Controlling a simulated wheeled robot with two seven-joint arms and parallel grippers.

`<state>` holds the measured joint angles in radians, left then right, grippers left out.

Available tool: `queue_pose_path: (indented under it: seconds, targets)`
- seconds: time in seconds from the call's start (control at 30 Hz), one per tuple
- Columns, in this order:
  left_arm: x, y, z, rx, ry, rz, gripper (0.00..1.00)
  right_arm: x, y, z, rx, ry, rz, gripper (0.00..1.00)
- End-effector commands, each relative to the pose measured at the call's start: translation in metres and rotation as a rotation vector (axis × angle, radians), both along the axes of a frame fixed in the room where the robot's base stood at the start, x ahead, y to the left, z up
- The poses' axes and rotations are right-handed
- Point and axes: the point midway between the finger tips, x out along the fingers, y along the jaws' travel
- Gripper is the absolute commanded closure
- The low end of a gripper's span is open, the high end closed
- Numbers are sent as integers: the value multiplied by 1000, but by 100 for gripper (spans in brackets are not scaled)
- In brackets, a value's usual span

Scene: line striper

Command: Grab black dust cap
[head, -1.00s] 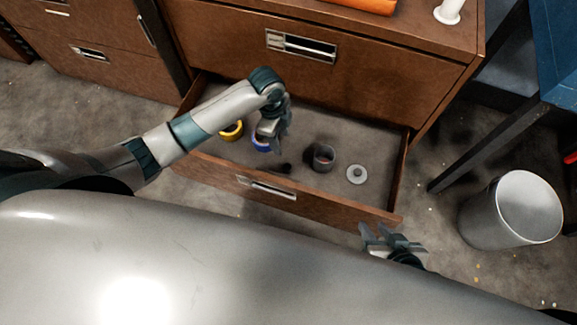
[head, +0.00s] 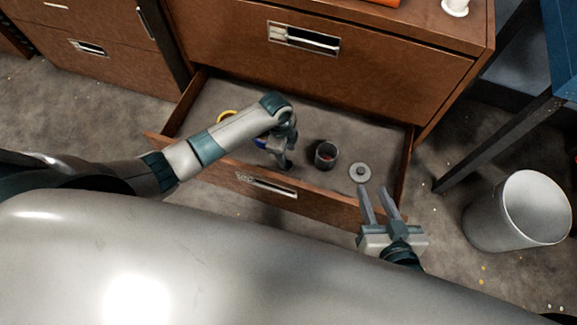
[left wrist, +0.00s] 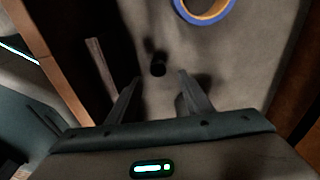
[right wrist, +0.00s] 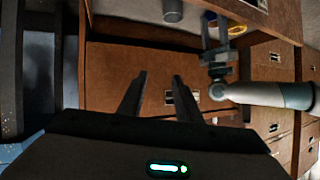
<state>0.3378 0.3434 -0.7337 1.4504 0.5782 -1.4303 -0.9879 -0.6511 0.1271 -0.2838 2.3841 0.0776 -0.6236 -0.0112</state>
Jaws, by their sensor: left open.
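The black dust cap (left wrist: 158,68) lies on the drawer floor in the left wrist view, just beyond and between my left fingertips. In the head view my left arm and gripper hide it. My left gripper (head: 285,165) is open and empty, reaching down inside the open drawer (head: 225,95); its fingers also show in the left wrist view (left wrist: 160,80). My right gripper (head: 378,190) is open and empty at the drawer's front edge, near its right end; it also shows in the right wrist view (right wrist: 161,75).
In the drawer are a blue tape roll (left wrist: 205,12), a yellow ring (head: 228,115), a dark cup (head: 326,155) and a grey disc (head: 360,172). The drawer front (head: 320,200) stands between my body and the contents. A grey bin (head: 500,225) stands on the floor at right.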

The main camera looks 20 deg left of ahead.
Motion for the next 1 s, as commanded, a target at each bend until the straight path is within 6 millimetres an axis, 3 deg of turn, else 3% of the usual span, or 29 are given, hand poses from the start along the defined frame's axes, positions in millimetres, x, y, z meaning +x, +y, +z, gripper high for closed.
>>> queue_pose_path:
  seconds: [0.67, 1.0]
  targets:
    - [-1, -1, -14, 0, 1, 0, 54, 6, 4, 11, 18, -74, -2, 69]
    - [-4, -3, -43, 0, 1, 1, 54, 16, 16, 45, 77, -270, -3, 69]
